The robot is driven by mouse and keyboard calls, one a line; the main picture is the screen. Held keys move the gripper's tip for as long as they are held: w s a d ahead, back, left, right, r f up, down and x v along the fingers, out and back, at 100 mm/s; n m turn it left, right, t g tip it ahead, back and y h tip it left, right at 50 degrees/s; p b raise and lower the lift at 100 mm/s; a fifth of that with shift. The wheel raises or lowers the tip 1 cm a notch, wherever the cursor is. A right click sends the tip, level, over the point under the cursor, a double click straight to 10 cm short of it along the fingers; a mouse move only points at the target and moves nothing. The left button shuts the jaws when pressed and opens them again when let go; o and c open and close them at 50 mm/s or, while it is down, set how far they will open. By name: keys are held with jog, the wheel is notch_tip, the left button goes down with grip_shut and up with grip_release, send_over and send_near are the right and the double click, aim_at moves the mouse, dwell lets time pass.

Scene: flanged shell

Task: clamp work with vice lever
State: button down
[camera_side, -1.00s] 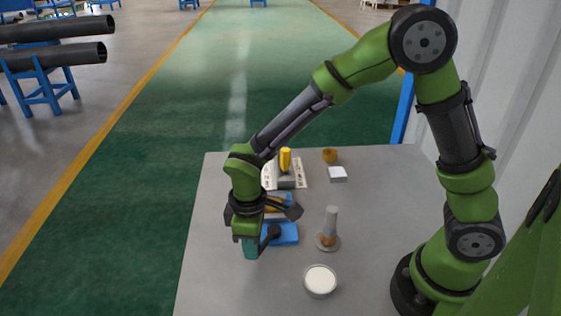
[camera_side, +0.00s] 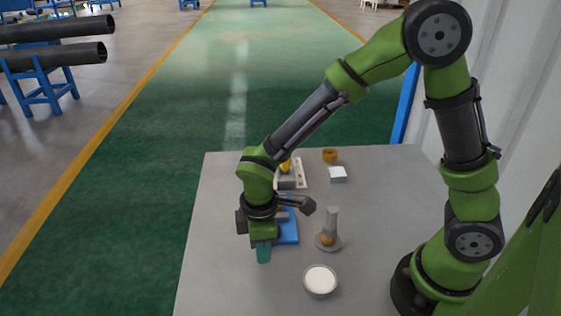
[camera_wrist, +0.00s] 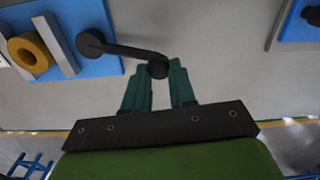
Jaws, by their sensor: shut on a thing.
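In the wrist view the blue vice (camera_wrist: 98,66) lies at upper left, and its base also shows in the side view (camera_side: 289,234). A yellow-brown ring (camera_wrist: 14,50) stands between its grey jaws (camera_wrist: 56,45); I cannot tell whether both jaws touch it. The black lever (camera_wrist: 125,50) runs right from a round pivot on the vice to a knob (camera_wrist: 158,69). My gripper (camera_wrist: 162,80) has its teal fingers either side of this knob, shut on it. In the side view my gripper (camera_side: 264,254) points down beside the vice and my wrist hides most of it.
A grey post on a round foot (camera_side: 328,230) stands right of the vice, with a white-filled dish (camera_side: 320,280) in front. A white block (camera_side: 338,174) and an orange ring (camera_side: 330,155) lie behind. The table's left front is clear.

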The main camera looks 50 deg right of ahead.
jog(key=c, duration=0.9)
grip_release()
jog(key=shift+r, duration=0.1)
notch_tip(320, 180, up, 17)
jog(key=shift+f, duration=0.1)
jog(key=s+d+r+m+t, duration=0.1)
jog(key=s+d+m+t, duration=0.1)
jog(key=d+m, duration=0.2)
jog(key=s+d+r+m+t+y, duration=0.1)
jog(key=s+d+m+t, duration=0.1)
jog(key=s+d+m, duration=0.1)
jog(key=s+d+r+m+t+y, duration=0.1)
jog(key=s+d+m+t, duration=0.2)
jog(key=d+m, duration=0.3)
jog(key=shift+r+m, duration=0.15)
jog(key=shift+m, duration=0.45)
